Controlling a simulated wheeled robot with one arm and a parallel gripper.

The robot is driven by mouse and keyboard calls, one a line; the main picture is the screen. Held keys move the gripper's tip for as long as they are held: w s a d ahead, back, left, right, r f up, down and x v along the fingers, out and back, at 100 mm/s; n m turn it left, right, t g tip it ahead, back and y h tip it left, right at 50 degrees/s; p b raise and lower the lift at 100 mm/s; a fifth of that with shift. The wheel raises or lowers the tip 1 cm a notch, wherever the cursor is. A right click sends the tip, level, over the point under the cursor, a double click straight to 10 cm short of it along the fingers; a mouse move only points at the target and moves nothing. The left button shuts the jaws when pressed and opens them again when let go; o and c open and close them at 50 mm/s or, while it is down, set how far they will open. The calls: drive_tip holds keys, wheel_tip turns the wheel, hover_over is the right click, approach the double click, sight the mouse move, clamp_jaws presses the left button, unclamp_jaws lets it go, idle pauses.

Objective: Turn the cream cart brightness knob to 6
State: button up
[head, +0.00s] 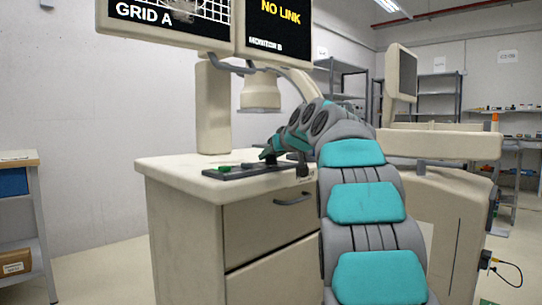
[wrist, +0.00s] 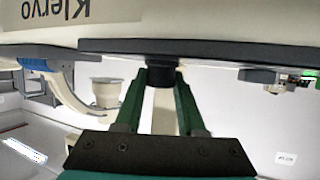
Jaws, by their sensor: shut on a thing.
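The cream cart (head: 180,180) stands in front of me with a dark control panel (head: 222,174) on its top. In the wrist view, which is upside down, the dark panel (wrist: 215,47) runs across the top of the picture. A black knob (wrist: 160,76) stands out from it between my green fingers. My gripper (wrist: 160,80) is shut on this knob at the fingertips. In the head view my gripper (head: 268,155) is at the panel, and my arm hides part of it. The knob's pointer and number marks cannot be read in either view.
Monitors reading GRID A (head: 150,16) and NO LINK (head: 280,20) hang above the cart. A cream lamp-like head (head: 260,92) hangs over its top. Another cream cart (head: 440,145) stands at the right, a shelf (head: 25,215) at the left.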

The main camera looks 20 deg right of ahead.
clamp_jaws()
drive_tip(key=shift+r, duration=0.15)
drive_tip(key=shift+m+h+p, duration=0.3)
drive_tip(key=shift+p, duration=0.2)
drive_tip(key=shift+m+h+p, duration=0.4)
drive_tip(key=shift+h, duration=0.1)
drive_tip(key=o, duration=0.8)
unclamp_jaws()
